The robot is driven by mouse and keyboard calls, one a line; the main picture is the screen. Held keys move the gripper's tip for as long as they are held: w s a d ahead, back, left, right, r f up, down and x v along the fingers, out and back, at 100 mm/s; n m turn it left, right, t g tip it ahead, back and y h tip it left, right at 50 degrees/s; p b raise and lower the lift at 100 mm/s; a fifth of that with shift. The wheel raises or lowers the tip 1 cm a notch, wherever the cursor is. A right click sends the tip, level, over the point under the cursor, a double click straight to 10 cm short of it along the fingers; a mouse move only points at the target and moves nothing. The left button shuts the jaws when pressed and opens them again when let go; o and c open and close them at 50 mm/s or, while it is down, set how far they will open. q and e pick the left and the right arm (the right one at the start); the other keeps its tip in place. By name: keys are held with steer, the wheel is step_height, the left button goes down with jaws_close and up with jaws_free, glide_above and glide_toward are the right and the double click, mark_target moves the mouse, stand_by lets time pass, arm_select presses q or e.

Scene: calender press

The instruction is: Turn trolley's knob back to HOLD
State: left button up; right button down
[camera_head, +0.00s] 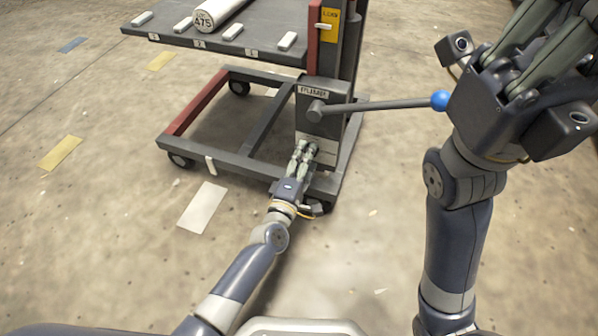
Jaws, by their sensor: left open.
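The trolley (252,166) stands upright with a dark base frame on casters and a raised tray. Its front box (312,92) has a small label and a round grey hub (316,111). A long lever with a blue ball end (440,100) runs right from the hub. My left gripper (305,149) is open at a pale plate (327,157) low on the box, below the hub. The fingers cover part of this plate. I cannot make out the knob or any HOLD mark there. My right gripper is large at the upper right, its fingertips outside the picture.
The tray (215,42) holds a pale roll marked 475 (212,14) and several small white blocks. A yellow label (328,25) is on the post. The blue ball is close to my right gripper in the picture. The concrete floor has coloured patches and is otherwise clear in front.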

arm_select(q)
steer(key=v, duration=1.1)
steer(key=shift+s, duration=0.2)
